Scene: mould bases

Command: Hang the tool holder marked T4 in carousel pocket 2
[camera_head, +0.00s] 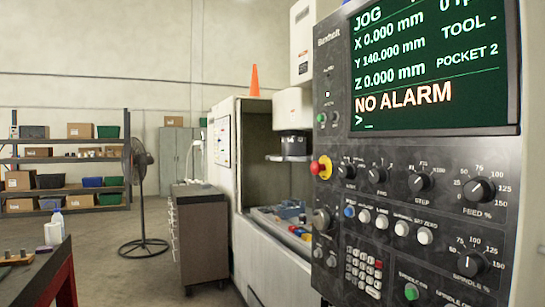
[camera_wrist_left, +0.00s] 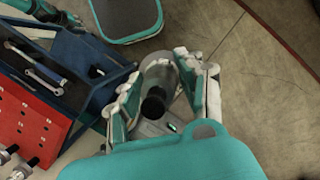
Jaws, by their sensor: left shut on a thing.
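In the left wrist view my left gripper (camera_wrist_left: 165,84) is shut on a grey, round tool holder (camera_wrist_left: 158,74) with a dark cylindrical end. The holder sits between the two teal-and-white fingers. No T4 mark can be read on it. The head view shows neither gripper. The machine's screen (camera_head: 430,65) in the head view reads JOG, TOOL -, POCKET 2 and NO ALARM. A white spindle housing with a dark lower end (camera_head: 296,144) hangs in the open machine bay.
The control panel (camera_head: 400,180) fills the right of the head view. A grey cabinet (camera_head: 200,245) and black fan (camera_head: 140,165) stand left of the machine. A dark table (camera_head: 40,275) is at lower left. The wrist view shows a blue toolbox (camera_wrist_left: 110,85) and red perforated panel (camera_wrist_left: 25,110).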

